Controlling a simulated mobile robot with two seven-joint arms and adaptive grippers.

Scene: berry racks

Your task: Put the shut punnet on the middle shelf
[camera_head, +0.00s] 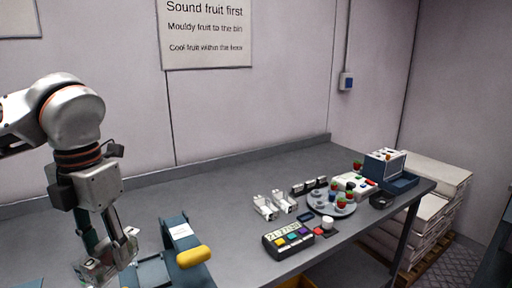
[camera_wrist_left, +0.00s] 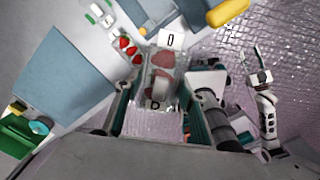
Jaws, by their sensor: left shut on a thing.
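My left gripper (camera_head: 107,257) is shut on a clear punnet (camera_head: 92,270), low at the left of the head view over the near edge of the bench. In the left wrist view the punnet (camera_wrist_left: 160,75) sits between the teal fingers (camera_wrist_left: 160,112), with red fruit showing through its clear plastic. Glare hides whether its lid is fully down. I cannot make out a middle shelf in either view. A white jointed part of mine at the right of the wrist view may be my right arm; its jaws are too small to read.
A blue-grey stand (camera_head: 152,272) with a yellow handle (camera_head: 194,256) is just right of the gripper. On the grey bench (camera_head: 140,196) are a timer box (camera_head: 288,240), a round tray with berries (camera_head: 318,207) and a blue-and-white box (camera_head: 385,165). The bench's back left is clear.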

